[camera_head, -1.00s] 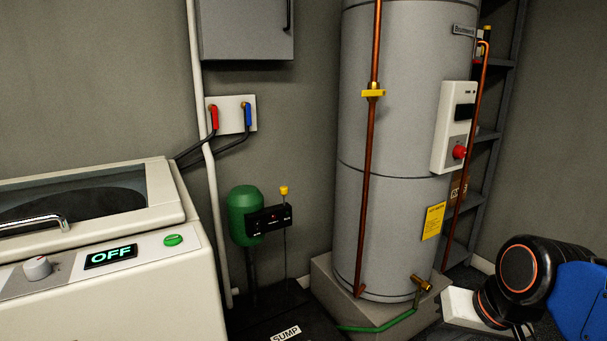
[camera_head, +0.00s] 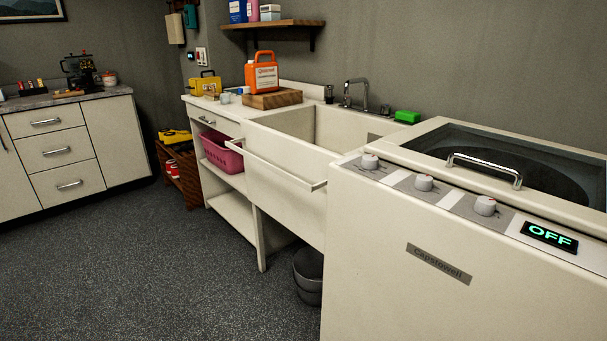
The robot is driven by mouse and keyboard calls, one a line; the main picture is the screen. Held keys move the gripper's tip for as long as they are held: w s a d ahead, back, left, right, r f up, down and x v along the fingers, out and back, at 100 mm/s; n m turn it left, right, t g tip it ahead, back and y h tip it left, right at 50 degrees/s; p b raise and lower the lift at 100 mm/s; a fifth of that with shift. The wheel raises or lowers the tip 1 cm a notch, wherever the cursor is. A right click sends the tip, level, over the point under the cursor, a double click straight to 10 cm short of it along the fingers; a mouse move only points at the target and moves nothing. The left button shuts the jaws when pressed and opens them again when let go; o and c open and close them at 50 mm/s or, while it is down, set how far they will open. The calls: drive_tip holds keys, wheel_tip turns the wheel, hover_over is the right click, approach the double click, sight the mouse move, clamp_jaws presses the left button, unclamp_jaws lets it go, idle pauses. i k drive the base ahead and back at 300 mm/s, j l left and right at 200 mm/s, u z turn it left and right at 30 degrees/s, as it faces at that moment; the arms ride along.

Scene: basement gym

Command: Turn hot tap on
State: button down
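A chrome swan-neck tap (camera_head: 364,92) stands at the back of a deep cream sink (camera_head: 293,165). Its handles are too small to tell apart, and no red or hot marking shows on it. The red and blue valves seen on the wall earlier are out of view now. My gripper is not in view, so its state does not show.
A cream washing machine (camera_head: 400,285) with an OFF display (camera_head: 549,236) fills the right foreground. A grey bucket (camera_head: 308,270) stands on the floor below the sink. An orange jug (camera_head: 262,75) stands on a wooden block. The floor (camera_head: 170,265) at left is open.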

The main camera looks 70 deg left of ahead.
sight(347, 101)
drive_tip(key=j+u, duration=0.1)
drive_tip(key=u, duration=3.15)
drive_tip(key=i+u, duration=0.1)
drive_tip(key=i, duration=3.1)
